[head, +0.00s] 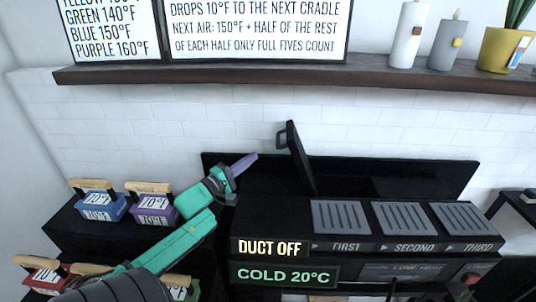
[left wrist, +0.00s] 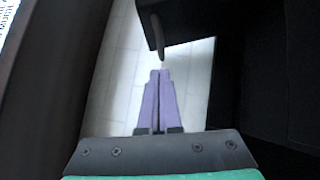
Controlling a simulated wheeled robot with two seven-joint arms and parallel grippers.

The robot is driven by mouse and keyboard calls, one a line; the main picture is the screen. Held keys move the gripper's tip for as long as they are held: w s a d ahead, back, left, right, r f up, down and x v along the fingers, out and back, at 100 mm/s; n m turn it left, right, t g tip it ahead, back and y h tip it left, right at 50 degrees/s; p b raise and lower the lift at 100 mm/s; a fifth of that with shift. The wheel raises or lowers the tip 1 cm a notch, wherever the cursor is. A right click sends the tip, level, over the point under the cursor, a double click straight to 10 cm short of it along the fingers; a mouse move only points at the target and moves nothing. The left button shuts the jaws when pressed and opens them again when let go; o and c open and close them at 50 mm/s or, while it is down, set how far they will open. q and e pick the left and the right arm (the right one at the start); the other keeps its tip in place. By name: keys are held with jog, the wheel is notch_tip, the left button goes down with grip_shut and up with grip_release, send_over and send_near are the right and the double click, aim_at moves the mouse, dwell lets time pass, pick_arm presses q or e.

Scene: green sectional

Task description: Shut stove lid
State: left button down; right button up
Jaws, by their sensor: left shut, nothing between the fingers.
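The black stove (head: 262,208) stands against the tiled wall. Its black lid (head: 301,158) is raised, standing nearly upright and seen almost edge-on, with a small loop handle (head: 282,136) on its left side near the top. My left gripper (head: 254,157) reaches in from the left, its purple fingers shut and empty. They are left of the lid and a little below the handle, apart from it in the head view. In the left wrist view the closed fingertips (left wrist: 160,72) point toward a dark curved part that looks like the handle (left wrist: 158,38); contact cannot be told. My right gripper is not seen.
Several weights marked with temperatures, among them a blue one (head: 98,207) and a purple one (head: 153,208), stand on black steps at left. Grey slotted plates (head: 340,217) lie right of the lid. A dark shelf (head: 300,73) with candles runs above.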

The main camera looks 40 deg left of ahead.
pick_arm(q)
jog(key=w+d+r, duration=0.1)
jog(key=w+d, duration=0.2)
jog(key=w, duration=0.2)
jog(key=shift+p, duration=0.4)
jog(key=shift+r, duration=0.1)
